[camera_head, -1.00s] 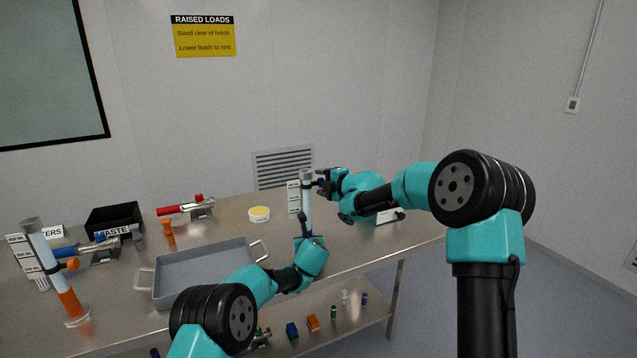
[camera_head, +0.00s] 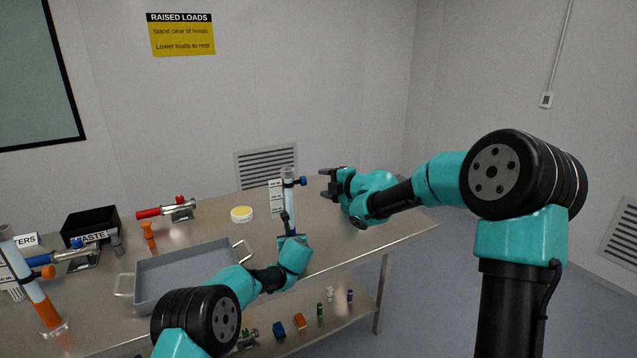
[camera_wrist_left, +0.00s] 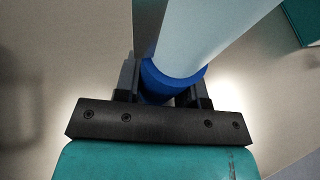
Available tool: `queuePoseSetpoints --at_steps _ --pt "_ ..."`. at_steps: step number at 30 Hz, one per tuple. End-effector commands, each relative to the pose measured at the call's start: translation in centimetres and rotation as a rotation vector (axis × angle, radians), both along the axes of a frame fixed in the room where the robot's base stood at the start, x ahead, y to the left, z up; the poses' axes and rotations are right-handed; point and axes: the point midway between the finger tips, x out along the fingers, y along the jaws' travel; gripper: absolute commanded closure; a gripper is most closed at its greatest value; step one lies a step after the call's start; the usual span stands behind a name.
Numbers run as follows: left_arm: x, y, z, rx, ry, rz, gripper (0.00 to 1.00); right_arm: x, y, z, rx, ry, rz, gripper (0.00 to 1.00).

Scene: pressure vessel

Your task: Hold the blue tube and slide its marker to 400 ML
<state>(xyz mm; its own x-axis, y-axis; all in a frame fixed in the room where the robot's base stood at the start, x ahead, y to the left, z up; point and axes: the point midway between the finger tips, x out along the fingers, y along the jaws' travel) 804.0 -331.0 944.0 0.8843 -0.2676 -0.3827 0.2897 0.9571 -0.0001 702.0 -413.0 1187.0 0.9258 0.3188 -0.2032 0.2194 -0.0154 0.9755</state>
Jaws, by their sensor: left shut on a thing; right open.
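The blue tube (camera_head: 288,200) stands upright on the table, clear above, with a blue marker (camera_head: 301,181) on its right side near the top. A white label card (camera_head: 276,198) is behind its left side. My left gripper (camera_head: 287,228) is shut on the tube low down. In the left wrist view the tube (camera_wrist_left: 190,40) rises between the fingers, with blue at its lower part (camera_wrist_left: 170,82). My right gripper (camera_head: 330,184) is open and empty, right of the marker and apart from it. The card's markings are too small to read.
A grey tray (camera_head: 190,262) is left of the tube. An orange tube (camera_head: 42,300) stands far left. A black waste bin (camera_head: 90,222), a red-handled fitting (camera_head: 165,210) and a round yellow-topped tub (camera_head: 242,213) are behind. The table's right side (camera_head: 385,228) is clear.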

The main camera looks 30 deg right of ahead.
Motion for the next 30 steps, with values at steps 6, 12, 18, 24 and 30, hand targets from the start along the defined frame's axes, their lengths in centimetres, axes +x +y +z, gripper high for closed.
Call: queuePoseSetpoints --at_steps 6,12,18,24,30 --pt "0.0 0.0 -0.1 0.0 0.001 0.0 0.47 0.0 0.0 0.0 0.0 0.0 0.0 0.41" --pt "0.0 0.0 0.0 0.0 0.0 0.0 0.33 0.0 0.0 0.0 0.0 0.0 0.0 0.41" --pt "0.0 0.0 0.0 0.0 0.0 0.0 0.33 0.0 0.0 0.0 0.0 0.0 0.0 0.41" --pt "-0.6 0.2 0.3 0.001 0.001 0.0 0.33 0.0 0.0 0.0 0.0 0.0 0.0 0.41" --pt "-2.3 0.7 1.1 0.001 0.0 0.0 0.33 0.0 0.0 0.0 0.0 0.0 0.0 0.41"
